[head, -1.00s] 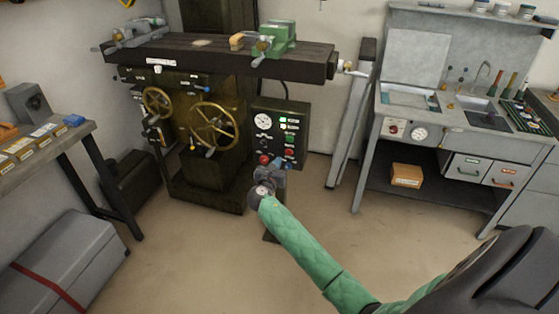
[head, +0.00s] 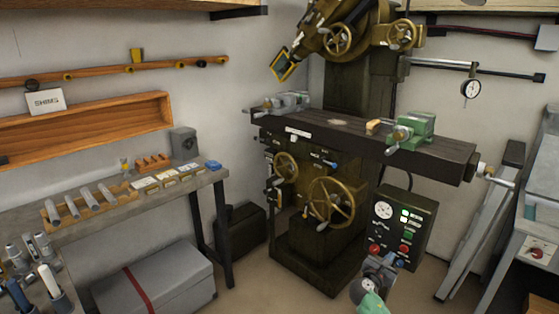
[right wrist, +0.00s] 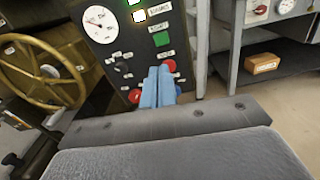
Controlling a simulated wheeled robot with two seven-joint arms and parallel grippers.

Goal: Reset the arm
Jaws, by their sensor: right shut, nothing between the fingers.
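My right gripper (head: 382,264) is low in the head view, in front of the lower edge of the dark control panel (head: 414,226). In the right wrist view its two blue fingers (right wrist: 158,86) are together, shut with nothing between them. They overlap the panel's lower part (right wrist: 108,46) in the picture, between two red buttons. I cannot tell whether they touch the panel. My green right forearm shows only at the bottom edge of the head view. My left gripper is not in view.
The milling machine stands behind, with a brass handwheel (head: 332,202), a green vise (head: 412,130) and a long dark table (head: 350,139). A workbench (head: 100,222) and a grey chest (head: 172,282) are at left.

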